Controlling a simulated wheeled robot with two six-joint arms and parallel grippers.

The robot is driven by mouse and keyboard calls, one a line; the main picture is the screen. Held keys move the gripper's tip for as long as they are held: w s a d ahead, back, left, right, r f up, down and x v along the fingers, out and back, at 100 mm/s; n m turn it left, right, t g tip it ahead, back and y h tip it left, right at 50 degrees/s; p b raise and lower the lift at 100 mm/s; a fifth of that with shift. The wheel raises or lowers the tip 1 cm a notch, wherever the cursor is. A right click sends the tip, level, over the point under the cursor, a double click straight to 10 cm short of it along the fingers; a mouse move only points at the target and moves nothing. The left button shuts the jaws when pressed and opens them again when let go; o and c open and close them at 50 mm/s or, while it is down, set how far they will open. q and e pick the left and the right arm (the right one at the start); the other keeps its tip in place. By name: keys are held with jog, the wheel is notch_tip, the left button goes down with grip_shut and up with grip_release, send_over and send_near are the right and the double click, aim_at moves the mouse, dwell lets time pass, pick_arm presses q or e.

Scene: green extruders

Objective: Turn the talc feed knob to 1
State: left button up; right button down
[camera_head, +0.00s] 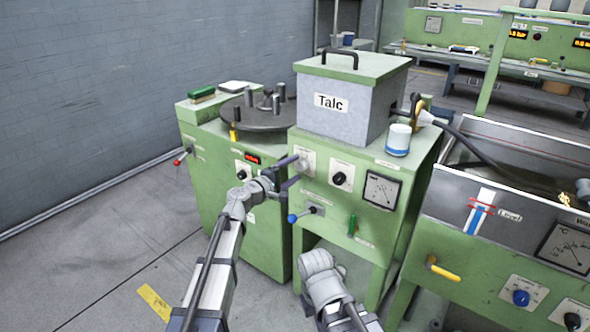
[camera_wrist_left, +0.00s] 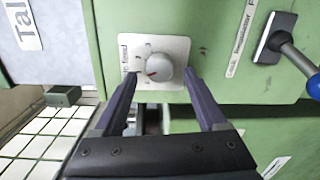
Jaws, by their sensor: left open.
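The talc feed knob (camera_wrist_left: 160,68) is a round grey knob on a white square plate (camera_wrist_left: 179,46) with marks around it. A red pointer mark shows at its lower left in the left wrist view; the scale numbers are too small to read. In the head view the plate (camera_head: 306,157) is on the green cabinet front below the grey box marked Talc (camera_head: 350,108). My left gripper (camera_head: 291,171) is open, its fingers just in front of the plate. In the left wrist view the fingertips (camera_wrist_left: 161,76) flank the knob, with no clear contact.
A black knob (camera_head: 341,179) and a dial (camera_head: 381,190) are to the right on the same panel. A blue-ended lever (camera_head: 303,214) is below and shows close by in the left wrist view (camera_wrist_left: 296,60). My right arm is at bottom centre.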

pick_arm(q)
jog(key=v, duration=0.7)
jog(key=s+f+m+g+y, duration=0.3)
jog(key=s+f+m+g, duration=0.55)
jog(key=s+f, duration=0.55)
jog(key=s+a+f+m+g+y, duration=0.25)
jog(key=s+a+y, duration=0.2)
jog(key=s, duration=0.25)
jog(key=s+a+f+m+g+y, duration=0.1)
jog(key=s+a+f+g+y, duration=0.1)
jog(key=s+a+f+y, duration=0.3)
jog(key=s+d+m, duration=0.4)
jog(key=s+d, duration=0.3)
jog(key=d, duration=0.2)
notch_tip(320, 180, up, 30)
jog(key=p, duration=2.9)
jog(key=shift+w+g+p, duration=0.15)
jog(key=shift+g+p, duration=0.25)
